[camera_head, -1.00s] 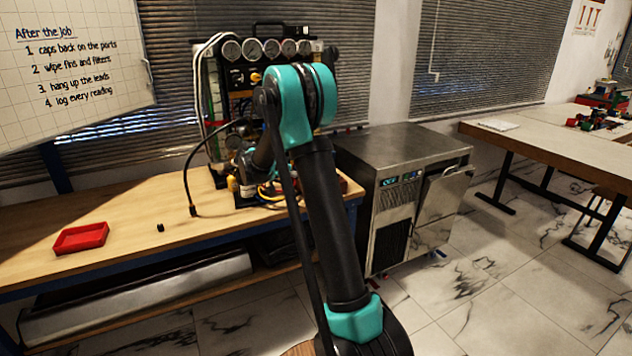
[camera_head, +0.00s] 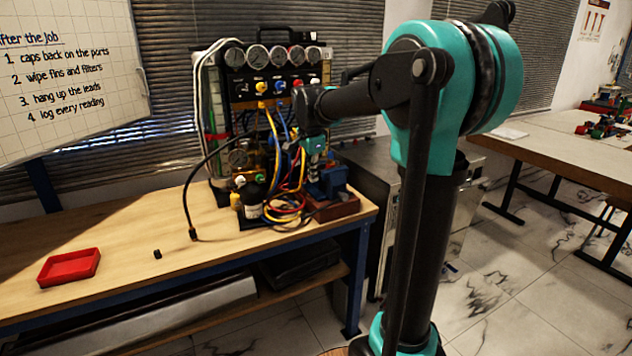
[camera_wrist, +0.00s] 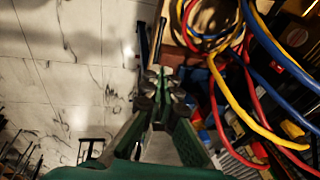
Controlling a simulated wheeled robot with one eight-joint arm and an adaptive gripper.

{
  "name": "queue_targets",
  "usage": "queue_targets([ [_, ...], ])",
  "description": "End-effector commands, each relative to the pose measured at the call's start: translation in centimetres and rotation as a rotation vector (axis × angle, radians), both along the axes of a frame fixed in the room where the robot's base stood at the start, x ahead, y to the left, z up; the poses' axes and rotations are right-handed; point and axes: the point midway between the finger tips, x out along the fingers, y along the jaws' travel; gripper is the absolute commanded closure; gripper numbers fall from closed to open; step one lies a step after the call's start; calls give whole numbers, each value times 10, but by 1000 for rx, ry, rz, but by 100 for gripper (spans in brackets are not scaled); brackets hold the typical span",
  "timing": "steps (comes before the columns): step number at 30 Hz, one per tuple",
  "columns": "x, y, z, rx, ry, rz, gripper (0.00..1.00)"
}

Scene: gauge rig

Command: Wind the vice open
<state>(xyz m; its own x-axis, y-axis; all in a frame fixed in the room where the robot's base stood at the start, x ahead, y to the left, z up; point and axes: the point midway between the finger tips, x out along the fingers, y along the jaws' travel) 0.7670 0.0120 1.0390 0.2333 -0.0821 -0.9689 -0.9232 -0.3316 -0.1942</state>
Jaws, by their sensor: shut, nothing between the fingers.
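A blue vice-like body (camera_head: 333,180) stands on a reddish-brown block (camera_head: 336,208) at the right end of the workbench. My gripper (camera_head: 314,148) is in front of the gauge rig, just above and left of the blue body in the head view, partly hidden by hoses and my arm. In the wrist view my gripper (camera_wrist: 163,84) is shut and empty, its tips close to the edge of the brown block (camera_wrist: 172,54). A thin dark bar (camera_wrist: 158,42) lies just ahead of the tips. I cannot tell whether they touch it, or how far the jaws are apart.
The gauge panel (camera_head: 272,75) stands behind, with yellow, blue and red hoses (camera_head: 275,135) hanging close to my gripper. A red tray (camera_head: 69,267) and a small black cap (camera_head: 157,254) lie on the workbench (camera_head: 130,235). The bench's left part is mostly clear.

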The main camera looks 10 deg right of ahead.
Motion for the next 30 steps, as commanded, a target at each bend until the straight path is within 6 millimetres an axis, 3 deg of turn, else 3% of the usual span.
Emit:
queue_targets([
  [16, 24, -9, -99, -2, 0, -1, 100],
  [21, 28, -11, -114, -2, 0, -1, 100],
  [30, 29, -11, -119, -2, 0, 0, 100],
])
